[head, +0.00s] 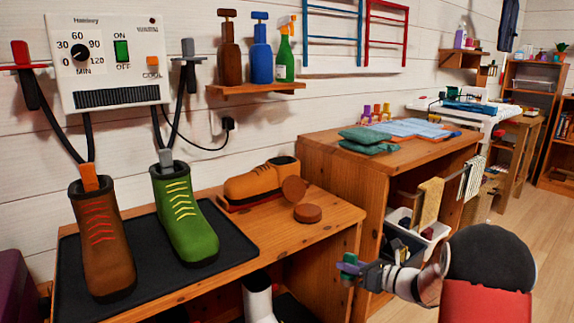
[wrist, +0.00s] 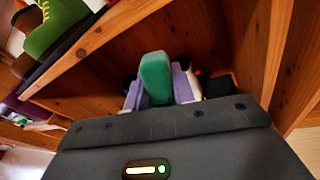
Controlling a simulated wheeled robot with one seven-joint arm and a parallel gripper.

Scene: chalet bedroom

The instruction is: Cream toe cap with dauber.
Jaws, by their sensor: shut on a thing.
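My gripper (head: 352,270) is shut on a green handle-like piece (wrist: 155,78), probably the dauber, held between its lavender fingers. Its far end is not clear in either view. The gripper is in the air to the right of the bench, in front of the wooden cabinet. My gripper is apart from all of these.
A brown boot (head: 105,240) and a green boot (head: 185,220) stand on a black mat (head: 230,245), under a wall dryer (head: 108,62). The bench front edge (head: 270,262) lies left of my gripper. Folded cloths (head: 375,138) lie on the cabinet (head: 325,150).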

